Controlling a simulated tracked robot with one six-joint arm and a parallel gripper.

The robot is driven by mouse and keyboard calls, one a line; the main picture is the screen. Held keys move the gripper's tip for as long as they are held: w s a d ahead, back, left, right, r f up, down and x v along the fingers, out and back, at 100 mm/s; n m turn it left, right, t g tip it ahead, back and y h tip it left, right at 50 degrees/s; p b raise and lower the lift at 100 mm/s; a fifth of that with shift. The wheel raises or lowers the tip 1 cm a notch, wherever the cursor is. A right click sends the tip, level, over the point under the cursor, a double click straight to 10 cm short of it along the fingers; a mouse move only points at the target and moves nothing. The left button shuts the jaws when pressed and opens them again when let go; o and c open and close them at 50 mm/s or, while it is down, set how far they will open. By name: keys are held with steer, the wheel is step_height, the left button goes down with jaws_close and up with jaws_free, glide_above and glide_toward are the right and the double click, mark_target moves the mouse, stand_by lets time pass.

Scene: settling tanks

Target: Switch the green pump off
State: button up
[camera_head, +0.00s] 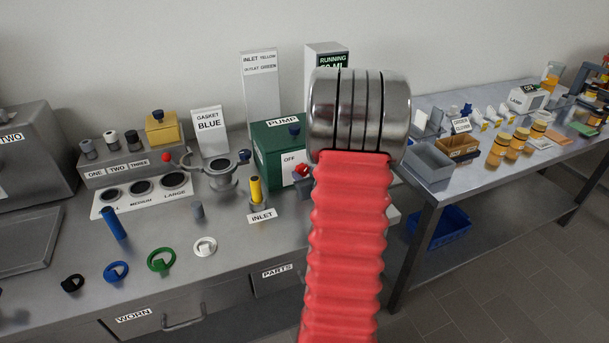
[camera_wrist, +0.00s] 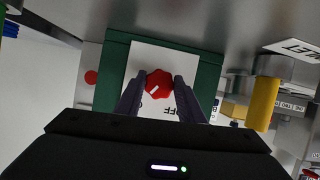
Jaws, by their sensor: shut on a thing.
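The green pump (camera_head: 268,155), labelled PUMP, stands on the bench with a white front panel (camera_head: 287,170) reading OFF. Its red knob (camera_head: 302,170) shows beside my arm. In the wrist view the red knob (camera_wrist: 159,83) has a white pointer mark slanting down and left, and the OFF lettering (camera_wrist: 172,111) lies below and right of it. My gripper (camera_wrist: 158,86) is shut on the knob, a dark finger on each side. Other lettering left of OFF is partly hidden by a finger. A display (camera_head: 332,61) behind my arm reads RUNNING, its lower line partly covered.
A yellow tube (camera_head: 256,190) stands at the INLET label, left of the pump front. A metal flanged fitting (camera_head: 222,174) with a red ball-ended handle is farther left. Coloured rings, including a green one (camera_head: 161,259), lie in front. A side table (camera_head: 455,178) holds bins and bottles.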

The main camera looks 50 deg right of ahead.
steer(key=shift+a+n, duration=0.1)
steer(key=shift+n, duration=0.3)
steer(key=n+h, duration=0.1)
steer(key=n, duration=0.1)
steer(key=n+g+h, duration=0.1)
steer(key=h, duration=0.1)
steer(key=shift+w+a+f+n, duration=0.15)
steer(key=shift+n, duration=0.25)
steer(key=n+h, duration=0.1)
steer(key=n, duration=0.2)
steer(key=shift+f+h, duration=0.1)
steer(key=shift+h, duration=0.2)
steer(key=shift+a+n+h, duration=0.1)
steer(key=shift+n+h, duration=0.5)
steer(key=shift+n, duration=0.6)
steer(key=o, duration=1)
steer(key=shift+o, duration=0.2)
